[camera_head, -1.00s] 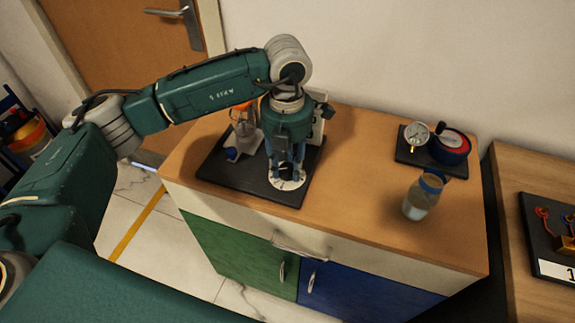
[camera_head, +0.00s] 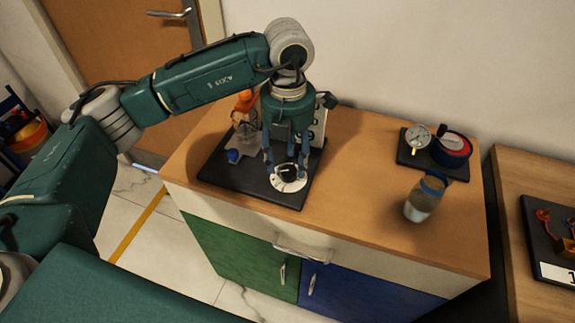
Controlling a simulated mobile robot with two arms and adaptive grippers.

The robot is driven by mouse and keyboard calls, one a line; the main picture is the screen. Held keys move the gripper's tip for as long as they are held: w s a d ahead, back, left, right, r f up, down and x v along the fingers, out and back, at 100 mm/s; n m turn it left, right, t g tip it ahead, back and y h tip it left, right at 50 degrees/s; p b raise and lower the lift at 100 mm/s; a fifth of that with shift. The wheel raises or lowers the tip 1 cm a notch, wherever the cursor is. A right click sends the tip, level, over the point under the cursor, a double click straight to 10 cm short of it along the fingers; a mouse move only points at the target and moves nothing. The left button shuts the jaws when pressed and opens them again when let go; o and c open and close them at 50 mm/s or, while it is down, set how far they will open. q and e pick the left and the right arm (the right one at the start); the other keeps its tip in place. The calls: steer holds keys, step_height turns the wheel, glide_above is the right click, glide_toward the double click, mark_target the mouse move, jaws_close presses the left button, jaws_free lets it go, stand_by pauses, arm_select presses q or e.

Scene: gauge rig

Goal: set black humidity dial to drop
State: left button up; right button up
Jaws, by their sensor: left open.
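The black humidity dial (camera_head: 288,172) is a dark knob on a round white scale plate (camera_head: 287,186). It sits at the front of a black board (camera_head: 232,178) on the cabinet top. My left gripper (camera_head: 286,172) points down over the dial, its blue fingers spread apart at the knob's sides. I cannot tell whether the fingertips touch the knob or plate. The marks on the scale are too small to read. My right gripper is not in view.
A flask-like item with an orange top (camera_head: 244,104) and a white panel (camera_head: 319,122) stand behind the gripper. The cabinet top (camera_head: 355,170) between is clear.

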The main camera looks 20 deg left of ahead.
mark_target(287, 171)
arm_select(q)
step_height(287, 171, up, 9)
stand_by(0.7)
